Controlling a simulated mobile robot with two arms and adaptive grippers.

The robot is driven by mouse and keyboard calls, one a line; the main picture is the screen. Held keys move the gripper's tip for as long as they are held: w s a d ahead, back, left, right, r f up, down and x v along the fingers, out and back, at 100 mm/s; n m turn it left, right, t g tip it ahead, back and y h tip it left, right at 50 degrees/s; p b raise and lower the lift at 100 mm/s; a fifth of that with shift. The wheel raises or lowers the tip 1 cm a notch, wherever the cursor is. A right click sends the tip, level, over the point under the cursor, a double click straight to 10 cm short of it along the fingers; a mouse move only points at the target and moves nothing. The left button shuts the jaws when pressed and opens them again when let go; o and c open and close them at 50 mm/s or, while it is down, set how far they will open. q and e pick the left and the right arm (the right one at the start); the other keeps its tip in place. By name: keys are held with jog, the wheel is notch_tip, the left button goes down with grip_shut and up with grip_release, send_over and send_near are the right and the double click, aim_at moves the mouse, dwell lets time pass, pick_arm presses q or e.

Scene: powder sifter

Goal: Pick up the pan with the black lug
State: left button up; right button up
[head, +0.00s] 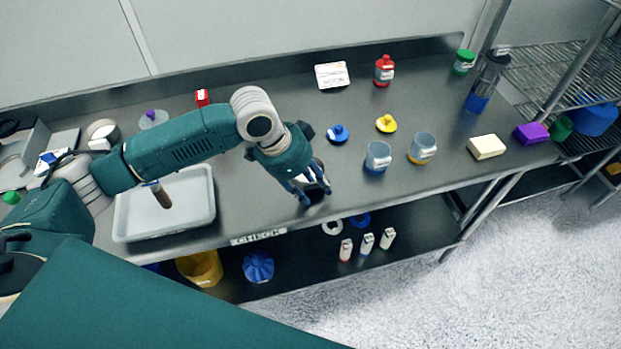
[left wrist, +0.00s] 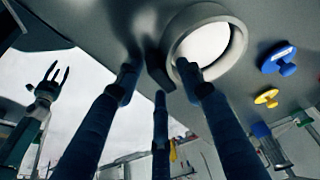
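The pan (left wrist: 240,42) is a pale round piece with a thick rim, seen in the left wrist view at the top. A black block, seemingly its lug (left wrist: 158,70), sits at its left side. My left gripper (head: 309,192) is low over the table's front edge in the head view and largely hides the pan there. In the left wrist view its fingers (left wrist: 158,78) are spread, with the right fingertip overlapping the pan's rim and the others left of and below the lug. Contact is unclear. My right gripper (left wrist: 52,80) shows at the left, fingers apart and empty.
A grey tray (head: 128,212) lies left of the left gripper. To the right stand two clear cups, the nearer one (head: 378,156) blue-based, with blue (head: 338,134) and yellow (head: 386,124) knobbed lids behind. A shelf below holds several small items.

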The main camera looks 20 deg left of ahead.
pick_arm(q)
grip_shut()
jog(key=shift+r, duration=0.15)
notch_tip(320, 180, up, 20)
jog(key=b, duration=0.1)
jog(key=shift+b, duration=0.35)
